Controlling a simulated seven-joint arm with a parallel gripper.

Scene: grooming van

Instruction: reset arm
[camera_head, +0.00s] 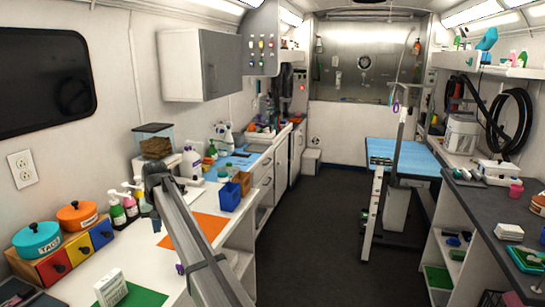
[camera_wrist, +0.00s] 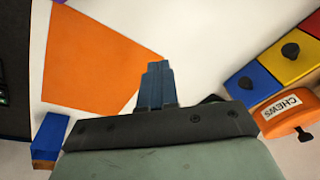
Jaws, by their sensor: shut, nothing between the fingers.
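My gripper (camera_head: 156,222) hangs over the left white counter, with my arm reaching to it from the lower middle of the head view. In the wrist view its blue fingertips (camera_wrist: 155,82) are together, with nothing between them. They point down over bare white counter, beside the right edge of an orange mat (camera_wrist: 92,58). The orange mat (camera_head: 207,226) also shows in the head view, partly hidden behind my arm.
Left of my gripper stand soap bottles (camera_head: 116,209), an orange CHEWS pot (camera_head: 77,215), a teal pot (camera_head: 37,240) and coloured drawers (camera_head: 78,248). A blue bin (camera_head: 229,196) stands beyond the mat. A white box (camera_head: 110,288) sits nearer. The aisle floor (camera_head: 310,230) is clear.

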